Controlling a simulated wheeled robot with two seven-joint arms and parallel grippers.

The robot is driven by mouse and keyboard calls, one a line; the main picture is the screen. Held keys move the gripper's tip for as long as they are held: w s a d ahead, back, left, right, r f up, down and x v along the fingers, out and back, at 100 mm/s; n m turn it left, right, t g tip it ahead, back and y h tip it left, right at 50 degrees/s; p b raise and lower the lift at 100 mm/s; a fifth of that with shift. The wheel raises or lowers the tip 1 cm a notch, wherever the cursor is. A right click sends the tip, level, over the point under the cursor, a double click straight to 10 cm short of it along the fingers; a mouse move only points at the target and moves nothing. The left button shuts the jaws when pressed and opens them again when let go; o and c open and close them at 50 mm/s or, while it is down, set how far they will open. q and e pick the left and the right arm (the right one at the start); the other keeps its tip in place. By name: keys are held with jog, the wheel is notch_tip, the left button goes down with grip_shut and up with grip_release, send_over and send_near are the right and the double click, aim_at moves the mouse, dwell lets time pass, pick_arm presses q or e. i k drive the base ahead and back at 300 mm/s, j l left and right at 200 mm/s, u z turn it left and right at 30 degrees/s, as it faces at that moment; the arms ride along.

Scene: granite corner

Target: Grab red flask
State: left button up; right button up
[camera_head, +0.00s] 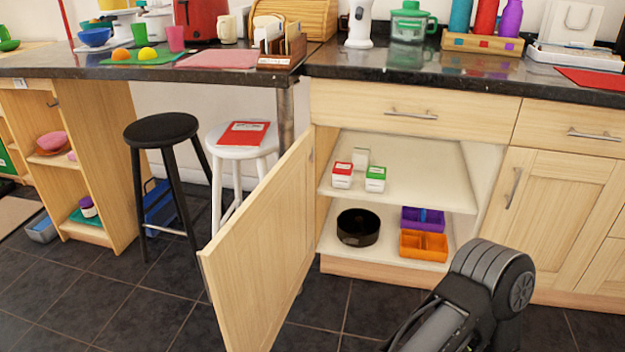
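The red flask (486,17) stands upright in a low wooden holder (483,44) on the dark granite counter at the upper right. A blue flask (460,16) stands to its left and a purple flask (510,18) to its right, close beside it. The top of the red flask is cut off by the picture's upper edge. Part of my dark arm shows at the lower right, in front of the cabinet, well below the flask. No gripper fingertips show on that arm. My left gripper is not in view.
A cabinet door (262,250) stands open into the room. Inside are small boxes, a black round tin (358,228) and coloured trays. A green-lidded jar (410,22) and a white rack (575,55) flank the holder. Two stools (162,130) stand left.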

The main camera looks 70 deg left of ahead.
aim_at(487, 10)
jog(key=i+j+u, duration=0.1)
jog(key=u, duration=0.35)
jog(key=i+u, duration=0.3)
jog(key=u, duration=0.15)
jog(key=i+u, duration=0.15)
jog(key=u, duration=0.25)
jog(key=i+l+u, duration=0.2)
jog(key=u, duration=0.25)
jog(key=i+l+u, duration=0.15)
jog(key=u, duration=0.3)
jog(key=i+l+u, duration=0.2)
jog(key=u, duration=0.15)
jog(key=i+l+u, duration=0.4)
jog(key=j, duration=0.1)
